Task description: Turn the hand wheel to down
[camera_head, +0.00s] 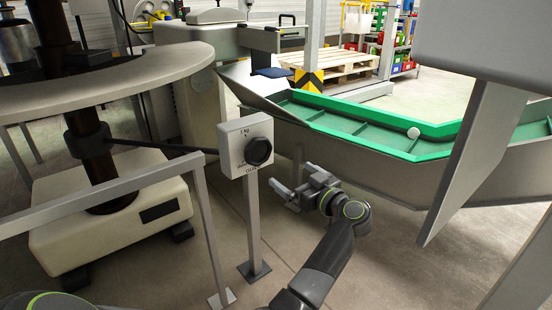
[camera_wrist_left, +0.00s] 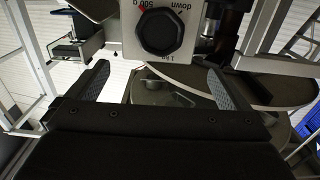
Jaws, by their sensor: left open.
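The hand wheel (camera_head: 258,151) is a black multi-sided knob on the front of a light grey control box (camera_head: 233,133) on a post. In the left wrist view the hand wheel (camera_wrist_left: 160,31) appears upside down near the top, with "down", "500 g" and "1 kg" printed around it. A small red mark shows at its edge near "down" and "500 g". My left gripper (camera_head: 296,183) is right of and below the box, apart from the hand wheel. In the wrist view the left gripper (camera_wrist_left: 157,72) has its fingers wide apart with nothing between them. My right gripper is not visible.
A grey trough with a green rim (camera_head: 368,148) stands behind and right of my left gripper. A metal rail frame (camera_head: 207,205) stands left of the box's post. A round grey ring table (camera_head: 130,80) is further left. Bare floor lies below the box.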

